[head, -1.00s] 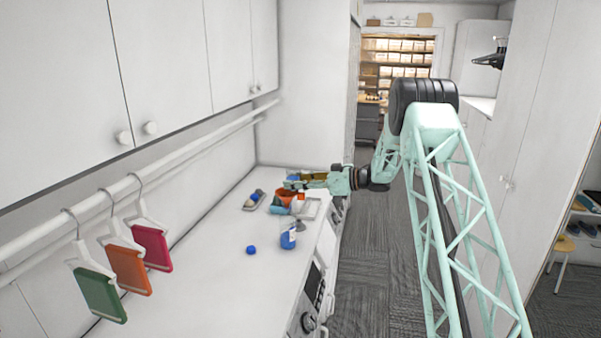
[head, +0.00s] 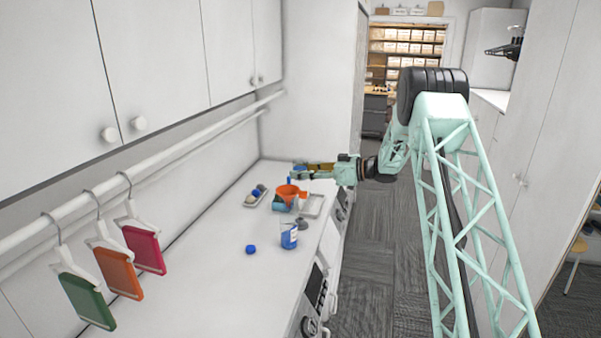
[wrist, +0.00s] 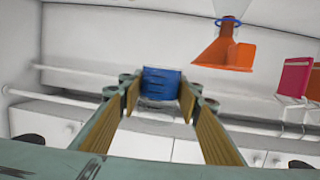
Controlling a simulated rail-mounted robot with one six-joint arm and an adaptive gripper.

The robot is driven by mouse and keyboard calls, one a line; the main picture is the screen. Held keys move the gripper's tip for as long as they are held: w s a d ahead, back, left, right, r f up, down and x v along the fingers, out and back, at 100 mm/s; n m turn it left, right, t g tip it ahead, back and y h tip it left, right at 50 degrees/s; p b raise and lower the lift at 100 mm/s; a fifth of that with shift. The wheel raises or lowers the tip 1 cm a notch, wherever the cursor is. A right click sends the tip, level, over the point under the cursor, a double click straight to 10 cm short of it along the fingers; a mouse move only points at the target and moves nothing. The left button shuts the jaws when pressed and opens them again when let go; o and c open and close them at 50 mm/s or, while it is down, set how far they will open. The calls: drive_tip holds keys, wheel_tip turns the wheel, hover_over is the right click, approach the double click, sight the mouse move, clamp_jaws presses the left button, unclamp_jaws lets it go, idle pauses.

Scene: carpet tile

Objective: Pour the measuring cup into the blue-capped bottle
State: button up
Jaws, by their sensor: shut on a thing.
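My gripper (head: 305,168) is shut on a small cup with blue contents (wrist: 161,80), apparently the measuring cup. In the wrist view it sits between my fingertips (wrist: 160,95), with a clear part beside the blue. The bottle (head: 289,238) is clear with blue in its lower part and stands upright on the counter. An orange funnel (head: 290,190) appears to sit in its mouth; it also shows in the wrist view (wrist: 224,52), which looks upside down. The cup is behind the funnel and apart from it. A blue cap (head: 251,249) lies on the counter left of the bottle.
A tray (head: 256,197) with small round items lies at the back left, and a pale tray (head: 314,206) at the right edge. A grey object (head: 303,224) is beside the bottle. Hangers with green, orange and red cloths (head: 144,250) hang at left. The front counter is clear.

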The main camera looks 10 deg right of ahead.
sight(300, 169)
drive_tip(key=shift+r, duration=0.15)
drive_tip(key=shift+s+a+r+n+t+h, duration=0.15)
drive_tip(key=shift+s+a+r+n+h, duration=0.1)
drive_tip(key=shift+n, duration=0.3)
drive_tip(key=shift+s+a+r+n+t+h, duration=0.15)
drive_tip(key=shift+n+h, duration=0.1)
drive_tip(key=shift+n, duration=0.3)
drive_tip(key=shift+s+a+r+n+h, duration=0.25)
drive_tip(key=shift+s+a+n+h, duration=0.1)
drive_tip(key=shift+n, duration=0.55)
drive_tip(key=shift+b, duration=0.35)
drive_tip(key=shift+s+a+r+n+t+h+b, duration=0.15)
drive_tip(key=shift+n+b, duration=0.3)
drive_tip(key=shift+b, duration=0.5)
drive_tip(key=shift+s+a+f+n+t+h+b, duration=0.1)
drive_tip(key=shift+n+t+b, duration=0.25)
drive_tip(key=shift+b, duration=0.6)
drive_tip(key=shift+w+d+r+n+t+h+b, duration=0.15)
drive_tip(key=shift+n+b, duration=0.55)
drive_tip(key=shift+b, duration=1.1)
drive_tip(key=shift+r+n+t+h+b, duration=0.2)
drive_tip(key=shift+n+b, duration=0.5)
drive_tip(key=shift+b, duration=1.1)
drive_tip(key=shift+f+t+b, duration=0.2)
drive_tip(key=shift+t+b, duration=0.05)
drive_tip(key=shift+b, duration=0.7)
drive_tip(key=shift+c, duration=0.2)
